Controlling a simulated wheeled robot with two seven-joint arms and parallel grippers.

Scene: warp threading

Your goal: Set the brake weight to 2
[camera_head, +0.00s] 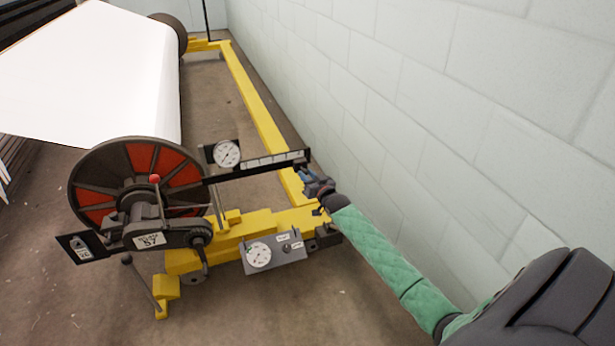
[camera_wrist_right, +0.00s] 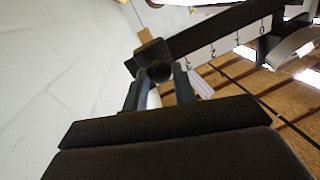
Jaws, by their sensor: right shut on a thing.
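The brake lever (camera_head: 250,167) is a dark bar with a pale numbered scale, reaching right from the big red and dark wheel (camera_head: 140,185). In the right wrist view the scale (camera_wrist_right: 225,44) reads 3, 2, 1, 0 from left to right. The brake weight (camera_wrist_right: 150,52), a dark block with a round knob (camera_wrist_right: 158,71), sits at the lever's outer end, beyond the 3. My right gripper (camera_head: 308,176) is at that end. In the wrist view its fingers (camera_wrist_right: 160,88) are shut on the weight's knob. My left gripper is not in view.
A yellow frame (camera_head: 250,100) runs along the floor beside a pale block wall (camera_head: 400,80). A round dial (camera_head: 227,153) stands above the lever. A grey gauge box (camera_head: 275,262) sits below it. White cloth (camera_head: 100,70) covers the roller at the left.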

